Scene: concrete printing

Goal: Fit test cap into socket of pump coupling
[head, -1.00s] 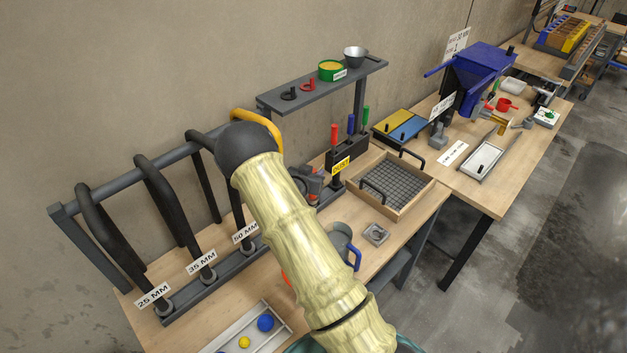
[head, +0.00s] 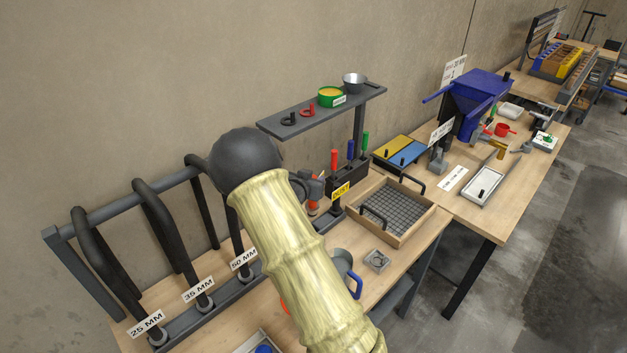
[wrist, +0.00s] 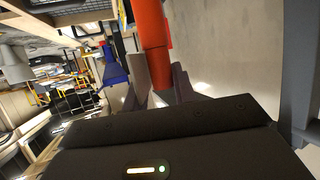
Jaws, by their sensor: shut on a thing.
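In the wrist view my gripper (wrist: 160,86) is shut on an orange-red cylindrical piece (wrist: 153,25), which appears to be the test cap. The piece stands out between the grey fingers, away from the dark gripper body. In the head view my arm covers much of the near bench. A grey and red shape with an orange part (head: 313,208) shows just right of my arm's dark joint. I cannot surely pick out the pump coupling or its socket. Whether the held piece touches anything is not clear.
A tool block (head: 347,172) with red, blue and green handles stands under a grey shelf (head: 320,111). A wooden sieve tray (head: 428,222) is to its right. The wall rises close behind.

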